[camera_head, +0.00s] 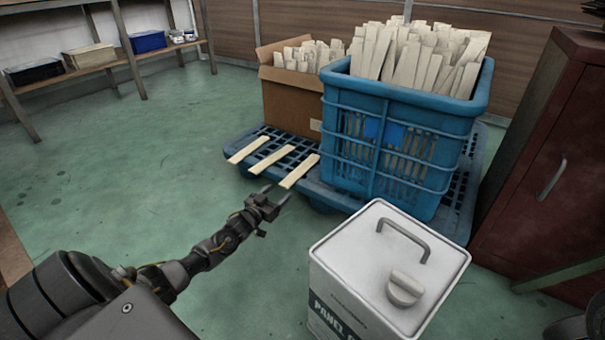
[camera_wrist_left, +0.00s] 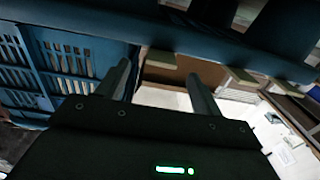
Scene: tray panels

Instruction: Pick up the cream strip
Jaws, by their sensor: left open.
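Three cream strips lie apart, side by side, on the front left part of the blue pallet (camera_head: 330,195): a left strip (camera_head: 249,149), a middle strip (camera_head: 271,159) and a right strip (camera_head: 299,171). Their ends stick out over the pallet's front edge. My left gripper (camera_head: 278,193) is open and empty, in front of the pallet and just short of the right strip's near end. In the left wrist view its two fingers (camera_wrist_left: 158,70) are spread, with pale strip ends (camera_wrist_left: 240,78) beyond them under the dark blue pallet edge. My right gripper is not in view.
A blue crate (camera_head: 395,150) full of pale strips and a cardboard box (camera_head: 290,105) with more stand on the pallet. A white canister (camera_head: 345,255) stands to the right of my left gripper. A dark red cabinet (camera_head: 545,150) is at right. Green floor at left is clear.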

